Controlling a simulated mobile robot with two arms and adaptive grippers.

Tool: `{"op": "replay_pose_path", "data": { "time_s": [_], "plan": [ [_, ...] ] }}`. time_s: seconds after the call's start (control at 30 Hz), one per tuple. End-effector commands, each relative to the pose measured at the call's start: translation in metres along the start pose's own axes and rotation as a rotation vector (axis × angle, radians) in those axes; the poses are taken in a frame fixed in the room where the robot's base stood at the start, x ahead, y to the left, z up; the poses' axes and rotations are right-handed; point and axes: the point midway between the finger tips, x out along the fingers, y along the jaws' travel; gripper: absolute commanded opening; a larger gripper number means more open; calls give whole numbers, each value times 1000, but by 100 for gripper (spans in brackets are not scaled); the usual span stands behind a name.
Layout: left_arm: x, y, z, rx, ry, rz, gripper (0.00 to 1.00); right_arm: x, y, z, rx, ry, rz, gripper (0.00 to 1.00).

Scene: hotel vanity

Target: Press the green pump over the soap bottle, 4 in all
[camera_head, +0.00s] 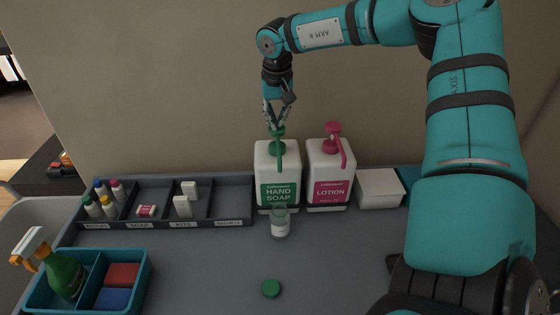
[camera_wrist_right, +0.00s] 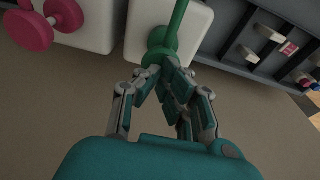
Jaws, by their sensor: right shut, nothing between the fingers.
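The hand soap bottle (camera_head: 264,170) is white with a green label and stands upright at the back of the counter. Its green pump (camera_head: 280,150) has a spout pointing forward, above a small clear bottle (camera_head: 280,223) that stands in front. My right gripper (camera_head: 276,125) is shut and empty, pointing down, its fingertips at the top of the green pump. In the right wrist view the fingertips are close to the green pump head (camera_wrist_right: 157,56); I cannot tell if they press on it. My left gripper is not in view.
A white lotion bottle (camera_head: 330,178) with a pink pump stands just right of the soap. A white box (camera_head: 380,190) is further right. A dark divided tray (camera_head: 240,202) lies left. A teal caddy (camera_head: 142,270) is front left. A green cap (camera_head: 271,288) lies on open counter.

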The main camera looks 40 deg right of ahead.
Motion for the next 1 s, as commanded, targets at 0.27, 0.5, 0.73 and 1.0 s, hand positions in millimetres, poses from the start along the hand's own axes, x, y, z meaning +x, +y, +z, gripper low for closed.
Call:
{"op": "replay_pose_path", "data": {
  "time_s": [0.27,0.5,0.73,1.0],
  "plan": [
    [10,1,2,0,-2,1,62,13,1,4,0,-4,3,0],
    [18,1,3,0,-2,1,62,22,1,6,0,-5,4,0],
    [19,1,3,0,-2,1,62,24,2,6,0,-7,5,0],
    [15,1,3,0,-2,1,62,18,2,5,0,-6,5,0]
  ]
}}
